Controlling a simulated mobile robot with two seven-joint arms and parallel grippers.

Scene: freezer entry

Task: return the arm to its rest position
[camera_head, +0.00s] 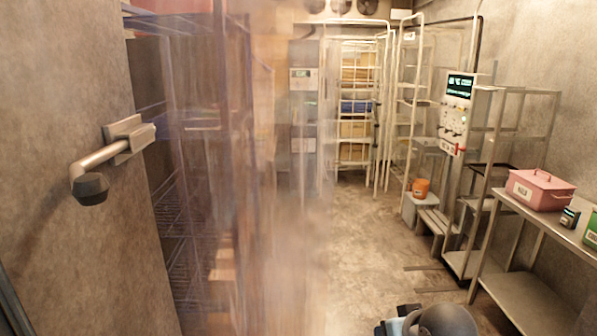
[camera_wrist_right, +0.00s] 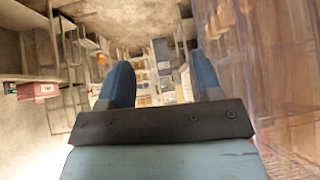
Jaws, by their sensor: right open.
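My right gripper (camera_wrist_right: 160,66) shows in the right wrist view with its two blue fingers apart and nothing between them. It points into the freezer room, clear of the shelves. In the head view, a rounded grey part of my right arm shows at the bottom edge, right of the middle; its fingers cannot be made out there. My left gripper is out of view.
A clear strip curtain (camera_head: 290,230) hangs left of centre. A door handle (camera_head: 100,160) juts from the left panel. The central floor (camera_head: 365,240) is open.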

